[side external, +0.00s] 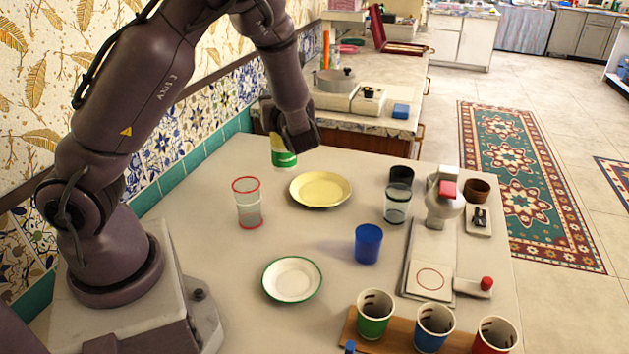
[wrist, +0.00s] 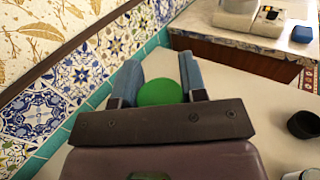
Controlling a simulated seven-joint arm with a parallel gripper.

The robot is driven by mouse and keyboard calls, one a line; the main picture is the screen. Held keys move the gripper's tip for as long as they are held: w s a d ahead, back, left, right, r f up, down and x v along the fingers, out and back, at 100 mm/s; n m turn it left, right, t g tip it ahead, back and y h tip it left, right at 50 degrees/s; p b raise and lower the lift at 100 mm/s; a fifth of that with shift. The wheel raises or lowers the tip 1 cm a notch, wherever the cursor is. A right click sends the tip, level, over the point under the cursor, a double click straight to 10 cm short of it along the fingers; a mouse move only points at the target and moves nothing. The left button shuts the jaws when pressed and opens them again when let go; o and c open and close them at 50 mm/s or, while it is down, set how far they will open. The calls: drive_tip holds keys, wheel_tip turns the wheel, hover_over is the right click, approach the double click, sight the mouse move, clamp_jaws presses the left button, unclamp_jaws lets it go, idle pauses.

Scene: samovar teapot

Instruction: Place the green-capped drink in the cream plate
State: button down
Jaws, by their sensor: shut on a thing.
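The green-capped drink (side external: 284,158) is in my gripper (side external: 285,140) in the side view, held above the table's far left part. Its lower part shows green and white; its upper part is hidden by the gripper. In the wrist view, its round green top (wrist: 160,92) sits between the two blue-grey fingers of my gripper (wrist: 160,82), which are shut on it. The cream plate (side external: 320,190) lies flat and empty on the table, to the right of and nearer than the held drink in the side view.
A red-rimmed clear cup (side external: 247,203) stands left of the cream plate. A green-rimmed white plate (side external: 292,280) and a blue cup (side external: 368,243) are nearer. Clear and dark cups (side external: 401,177) stand to the right, beside a white device (side external: 442,205). A wooden rack (side external: 400,344) holds three cups in front.

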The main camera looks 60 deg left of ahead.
drive_tip(key=shift+w+d+n+g, duration=0.15)
drive_tip(key=shift+d+n+g, duration=0.25)
drive_tip(key=shift+d, duration=0.6)
drive_tip(key=shift+s+d+g, duration=0.2)
drive_tip(key=shift+d+g, duration=0.05)
drive_tip(key=shift+g, duration=0.35)
drive_tip(key=shift+s+f+n+g, duration=0.1)
drive_tip(key=shift+s+n+g, duration=0.15)
drive_tip(key=shift+n+g, duration=0.2)
drive_tip(key=shift+w+a+f, duration=0.15)
drive_tip(key=shift+a, duration=0.1)
drive_tip(key=w+a+f, duration=0.6)
drive_tip(key=w+f, duration=0.5)
drive_tip(key=f, duration=0.1)
drive_tip(key=shift+w+a+f, duration=0.15)
drive_tip(key=shift+a+f, duration=0.1)
drive_tip(key=shift+a, duration=0.15)
drive_tip(key=shift+f, duration=0.1)
